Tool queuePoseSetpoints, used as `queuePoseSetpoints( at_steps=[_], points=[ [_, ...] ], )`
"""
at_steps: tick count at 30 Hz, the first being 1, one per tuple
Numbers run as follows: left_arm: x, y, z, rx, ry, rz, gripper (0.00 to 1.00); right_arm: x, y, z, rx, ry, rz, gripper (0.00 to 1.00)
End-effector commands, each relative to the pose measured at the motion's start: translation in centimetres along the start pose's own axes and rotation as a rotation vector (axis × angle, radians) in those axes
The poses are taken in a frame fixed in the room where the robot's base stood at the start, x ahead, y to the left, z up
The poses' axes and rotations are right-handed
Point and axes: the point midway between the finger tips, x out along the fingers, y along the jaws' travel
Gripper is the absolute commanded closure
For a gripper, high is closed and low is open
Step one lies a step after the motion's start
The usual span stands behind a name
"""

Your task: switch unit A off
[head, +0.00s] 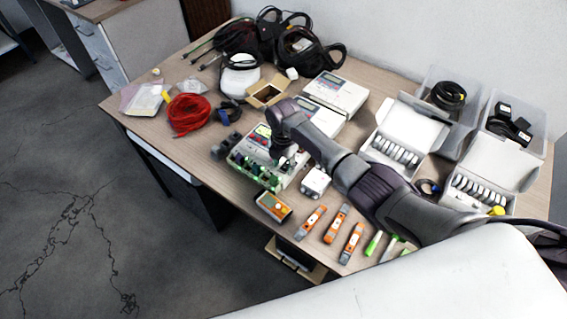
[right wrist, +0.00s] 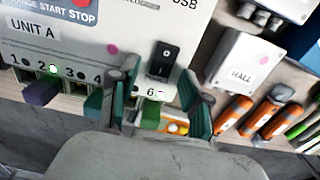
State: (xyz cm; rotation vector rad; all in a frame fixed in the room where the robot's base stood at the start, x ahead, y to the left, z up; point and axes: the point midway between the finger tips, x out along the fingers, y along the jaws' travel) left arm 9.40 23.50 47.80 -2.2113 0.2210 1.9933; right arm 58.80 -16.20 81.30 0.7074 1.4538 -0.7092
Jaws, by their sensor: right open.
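Unit A (head: 243,158) is a light box with green terminals along its front, on the table in the head view. In the right wrist view its panel (right wrist: 110,35) shows the label "UNIT A", a START STOP marking, a red button (right wrist: 83,3) and numbered positions. A black rocker switch (right wrist: 163,62) sits on the right part of the panel. A small light shows near number 2. My right gripper (head: 284,160) is over the unit, fingers pointing down. In the right wrist view the open gripper (right wrist: 153,97) has its fingers either side of the switch's lower end; contact cannot be told. My left gripper is out of view.
A white HALL box (right wrist: 243,62) stands right of the unit. An orange meter (head: 273,206) and several orange tools (head: 337,223) lie along the front edge. Open white boxes (head: 403,138) stand at right. Red cable (head: 188,113) and black cables (head: 238,38) lie behind.

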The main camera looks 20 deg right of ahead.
Motion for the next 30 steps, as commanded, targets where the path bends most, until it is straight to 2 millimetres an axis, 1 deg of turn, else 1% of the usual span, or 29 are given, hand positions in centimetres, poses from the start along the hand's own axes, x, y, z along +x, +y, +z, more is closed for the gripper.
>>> queuePoseSetpoints(
  at_steps=[6,8,12,15,20,27,30],
  points=[
    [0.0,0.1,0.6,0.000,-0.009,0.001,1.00,0.0,0.0,0.0,0.000,0.000,0.000,0.52],
    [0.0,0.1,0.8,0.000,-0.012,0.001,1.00,0.0,0.0,0.0,0.000,0.000,0.000,0.62],
    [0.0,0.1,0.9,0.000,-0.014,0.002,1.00,0.0,0.0,0.0,0.000,0.000,0.000,0.85],
    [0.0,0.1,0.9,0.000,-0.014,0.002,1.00,0.0,0.0,0.0,0.000,0.000,0.000,1.00],
    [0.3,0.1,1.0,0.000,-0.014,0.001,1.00,0.1,0.0,0.1,0.002,0.012,-0.001,1.00],
    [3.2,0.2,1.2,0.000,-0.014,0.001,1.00,0.3,0.1,0.8,0.006,0.202,0.000,1.00],
    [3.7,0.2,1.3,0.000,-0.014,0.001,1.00,0.0,0.1,0.8,0.003,0.245,0.002,1.00]
  ],
)
